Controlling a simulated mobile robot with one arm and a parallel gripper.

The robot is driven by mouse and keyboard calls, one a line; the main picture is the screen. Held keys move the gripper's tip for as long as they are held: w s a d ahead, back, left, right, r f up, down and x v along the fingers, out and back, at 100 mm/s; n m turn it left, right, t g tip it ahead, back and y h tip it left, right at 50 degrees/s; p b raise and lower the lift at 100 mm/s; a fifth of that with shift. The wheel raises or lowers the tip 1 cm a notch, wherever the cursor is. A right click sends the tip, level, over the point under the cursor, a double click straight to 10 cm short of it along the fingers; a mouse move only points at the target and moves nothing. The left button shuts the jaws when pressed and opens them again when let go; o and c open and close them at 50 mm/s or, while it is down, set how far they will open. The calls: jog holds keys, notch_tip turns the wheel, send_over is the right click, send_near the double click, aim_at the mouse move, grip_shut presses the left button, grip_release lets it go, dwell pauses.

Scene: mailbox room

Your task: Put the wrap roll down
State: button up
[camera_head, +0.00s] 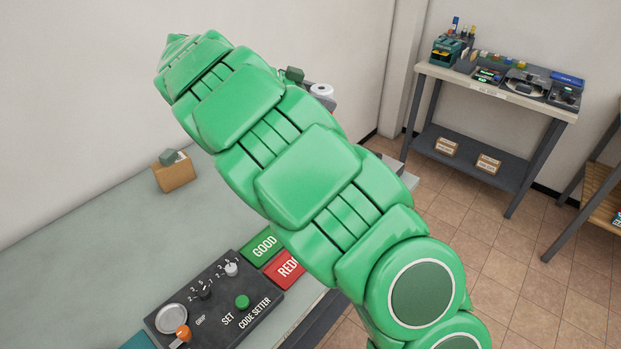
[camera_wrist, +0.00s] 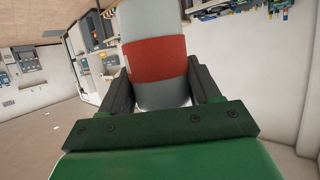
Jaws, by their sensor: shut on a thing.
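In the wrist view my gripper (camera_wrist: 158,84) has its two dark jaws closed on the sides of a banded thing, which I take to be the wrap roll (camera_wrist: 154,50). In the head view my green arm hides most of my gripper. A white round end with a dark centre (camera_head: 321,90) shows just past the arm, beside a small dark green part. I cannot tell for sure that it is the held roll.
A grey-green table (camera_head: 90,235) runs along the wall, with a code setter box (camera_head: 215,305), green and red pads and a small brown box (camera_head: 174,172) on it. Its left and middle are mostly clear. A workbench (camera_head: 495,90) with tools stands at the back right.

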notch_tip(320, 180, down, 17)
jog(key=shift+w+a+f, duration=0.25)
jog(key=shift+w+f, duration=2)
jog(key=shift+w, duration=0.1)
jog(key=shift+w+a+f, duration=0.2)
jog(key=shift+w+f, duration=2)
jog(key=shift+w, duration=0.1)
jog(key=shift+w+a+f, duration=0.25)
jog(key=shift+w+f, duration=2)
jog(key=shift+w, duration=0.1)
jog(key=shift+f, duration=0.15)
jog(key=o, duration=1)
jog(key=shift+o, duration=0.2)
